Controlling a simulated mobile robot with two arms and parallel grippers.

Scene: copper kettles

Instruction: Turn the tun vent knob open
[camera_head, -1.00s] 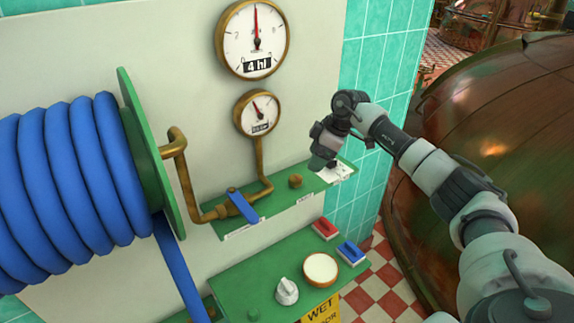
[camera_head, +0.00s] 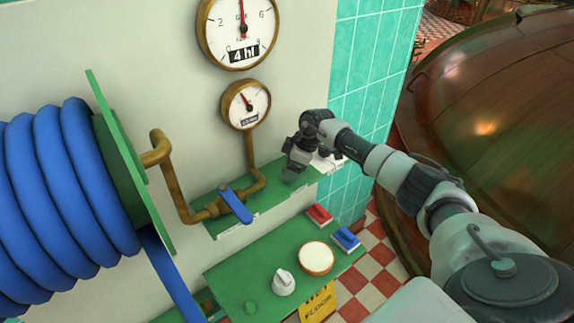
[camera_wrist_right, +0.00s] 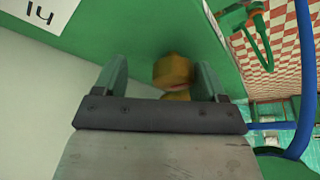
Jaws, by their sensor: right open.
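A small brass knob (camera_wrist_right: 174,72) shows in the right wrist view, against a green panel and between the two fingers of my right gripper (camera_wrist_right: 160,80). The fingers stand apart, with a gap beside the knob on the left; I cannot tell whether the right finger touches it. In the head view my right gripper (camera_head: 291,172) is over the upper green shelf (camera_head: 262,203) and hides the knob. A white knob (camera_head: 284,283) stands on the lower green shelf (camera_head: 240,270). I cannot read which knob is labelled as the tun vent. My left gripper is not in view.
A blue-handled valve (camera_head: 235,204) sits on brass pipe left of the gripper, below two gauges (camera_head: 238,30). A blue hose reel (camera_head: 60,190) fills the left. Red (camera_head: 319,215) and blue (camera_head: 345,239) blocks lie below. A copper vessel (camera_head: 500,120) stands right.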

